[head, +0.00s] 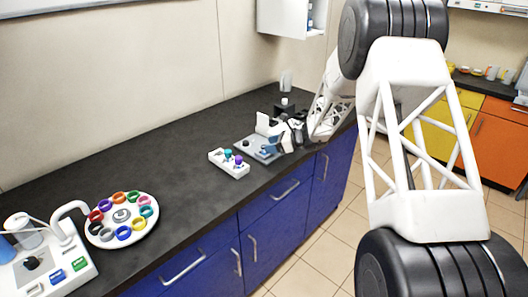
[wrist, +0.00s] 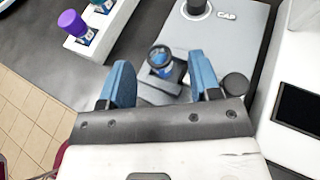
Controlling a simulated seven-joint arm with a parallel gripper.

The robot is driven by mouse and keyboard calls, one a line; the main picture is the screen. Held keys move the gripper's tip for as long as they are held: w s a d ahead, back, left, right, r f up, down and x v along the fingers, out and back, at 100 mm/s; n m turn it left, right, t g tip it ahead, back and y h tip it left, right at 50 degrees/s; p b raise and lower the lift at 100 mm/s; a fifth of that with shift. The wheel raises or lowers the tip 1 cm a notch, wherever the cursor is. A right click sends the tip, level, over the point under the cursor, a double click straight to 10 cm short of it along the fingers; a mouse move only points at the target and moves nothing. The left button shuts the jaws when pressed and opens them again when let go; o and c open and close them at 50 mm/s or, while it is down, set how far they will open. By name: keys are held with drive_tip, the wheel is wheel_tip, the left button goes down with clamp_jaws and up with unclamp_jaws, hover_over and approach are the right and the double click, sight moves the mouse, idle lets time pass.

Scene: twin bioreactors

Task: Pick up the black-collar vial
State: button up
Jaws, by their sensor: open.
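The black-collar vial (wrist: 160,58) shows in the wrist view as a round black ring with blue inside, seen from above. It stands at a dark grey holder (wrist: 160,85) beside a grey plate marked CAP (wrist: 232,42). My gripper (wrist: 161,78) is open, with one blue finger on each side of the vial's line. The vial lies at or just beyond the fingertips, with gaps on both sides; I cannot tell the height between them. In the head view my gripper (head: 268,146) is at the grey plate, and I cannot make out the vial there.
A white rack (head: 229,165) holds purple-capped and teal-capped vials close to my gripper. A black knob (wrist: 197,6) stands on the plate, and another dark round part (wrist: 236,87) is by the right finger. A carousel (head: 121,240) of coloured rings stands farther left; bare counter lies between.

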drive_tip(key=shift+x, duration=2.6)
drive_tip(key=shift+s+r, duration=0.1)
drive_tip(key=c, duration=1)
drive_tip(key=shift+r, duration=0.15)
drive_tip(key=shift+r, duration=1.45)
drive_tip(key=shift+s+r, duration=0.2)
drive_tip(key=shift+s, duration=0.1)
drive_tip(key=s+d+r, duration=0.1)
drive_tip(key=s+d, duration=0.1)
drive_tip(key=s, duration=1.3)
drive_tip(key=shift+d+r, duration=0.2)
drive_tip(key=shift+d, duration=0.2)
